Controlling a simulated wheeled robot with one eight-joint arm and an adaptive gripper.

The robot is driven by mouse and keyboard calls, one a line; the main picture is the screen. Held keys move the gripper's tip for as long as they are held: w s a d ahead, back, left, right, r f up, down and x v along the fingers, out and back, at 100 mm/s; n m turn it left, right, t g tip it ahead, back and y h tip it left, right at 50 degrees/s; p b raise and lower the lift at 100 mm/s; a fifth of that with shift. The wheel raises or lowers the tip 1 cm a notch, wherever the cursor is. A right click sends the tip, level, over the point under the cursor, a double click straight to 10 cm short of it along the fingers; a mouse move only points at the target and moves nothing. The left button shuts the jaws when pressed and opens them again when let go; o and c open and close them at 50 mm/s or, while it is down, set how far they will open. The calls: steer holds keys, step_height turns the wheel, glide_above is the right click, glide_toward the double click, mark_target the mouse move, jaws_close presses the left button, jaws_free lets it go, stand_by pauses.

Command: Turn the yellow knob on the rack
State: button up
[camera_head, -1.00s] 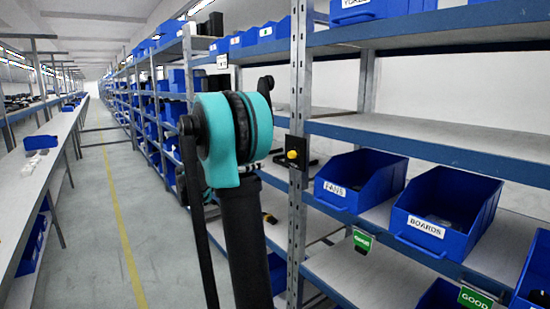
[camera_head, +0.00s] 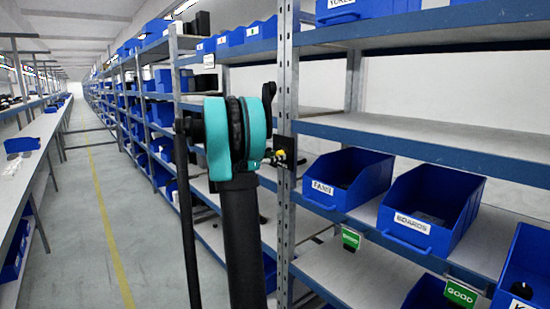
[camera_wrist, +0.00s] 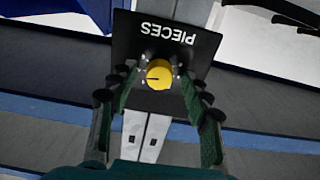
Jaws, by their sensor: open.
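The yellow knob (camera_wrist: 158,74) sits on a black plate (camera_wrist: 165,45) with the upside-down word PIECES, seen close in the wrist view. A dark pointer mark lies across the knob's face. My gripper (camera_wrist: 159,80) is open, with one green-and-black finger to the left of the knob and one to the right. A gap shows between the knob and each finger; how deep the fingers reach is hard to tell. In the head view the knob (camera_head: 280,153) shows small on the rack's post (camera_head: 288,80), beside my teal arm joint, which partly hides the gripper.
Blue bins marked FANS (camera_head: 345,180) and BOARDS (camera_head: 433,212) stand on the shelf right of the post. Green labels (camera_head: 461,294) hang from the shelf edge. A long bench (camera_head: 45,150) stands at the left, with an open aisle (camera_head: 110,200) between.

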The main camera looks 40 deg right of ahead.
steer(key=shift+d, duration=0.15)
steer(key=shift+c, duration=0.4)
jaws_close()
steer(key=shift+n, duration=0.4)
steer(key=shift+s+n, duration=0.1)
steer(key=shift+n, duration=7.4)
